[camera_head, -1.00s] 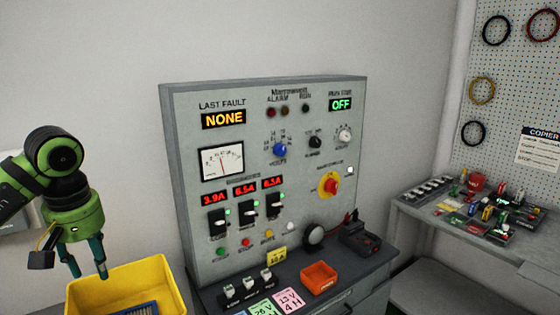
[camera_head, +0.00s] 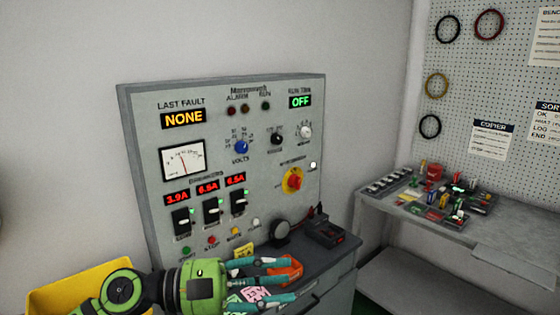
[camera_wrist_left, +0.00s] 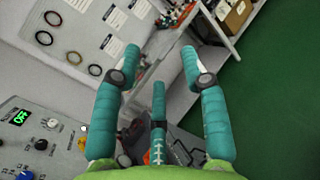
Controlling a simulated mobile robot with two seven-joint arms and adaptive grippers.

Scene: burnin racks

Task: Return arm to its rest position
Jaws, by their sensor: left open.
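My left arm comes in from the lower left in the head view, with its green wrist low in front of the control panel (camera_head: 230,130). My left gripper (camera_head: 285,278) has its teal fingers apart and pointing right, above the panel's desk. In the left wrist view the same gripper (camera_wrist_left: 160,75) is spread open, with nothing between its fingers. The fingers partly hide the orange tray (camera_head: 290,268) and the pink and green notes on the desk. My right gripper does not show.
A yellow bin (camera_head: 60,285) stands at the lower left, partly behind my arm. A grey side bench (camera_head: 390,210) with several small parts stands at the right below a pegboard (camera_head: 490,90). Green floor (camera_wrist_left: 270,70) lies open in the wrist view.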

